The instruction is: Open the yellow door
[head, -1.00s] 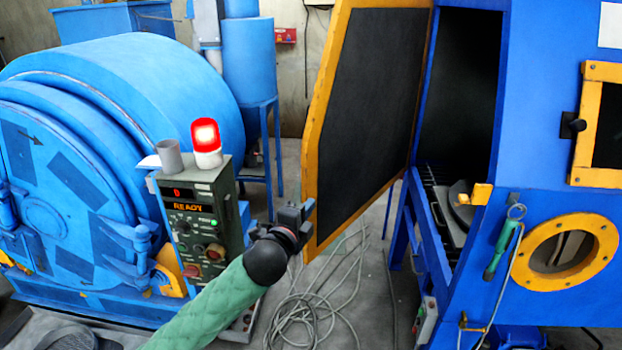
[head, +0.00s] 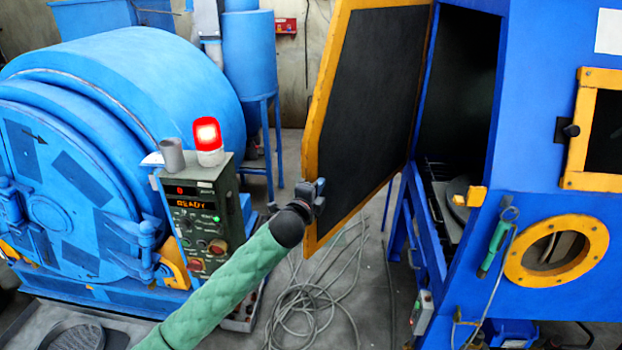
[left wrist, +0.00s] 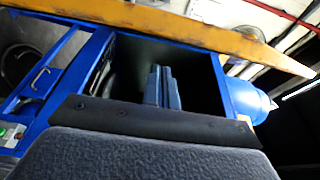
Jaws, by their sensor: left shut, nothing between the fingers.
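The yellow door (head: 365,110), a yellow frame around a dark panel, stands swung wide open at the left side of the blue blast cabinet (head: 540,165). The cabinet's dark opening (head: 460,90) is uncovered. My left gripper (head: 320,190) is at the door's lower left edge, its fingers closed with nothing between them. I cannot tell if it touches the door. My right gripper is not in view.
A blue drum machine (head: 110,150) stands at left, with a control box (head: 195,225) and lit red lamp (head: 207,135). Loose hoses (head: 310,300) lie on the floor below the door. A round yellow port (head: 560,250) and a green-handled tool (head: 495,245) are on the cabinet front.

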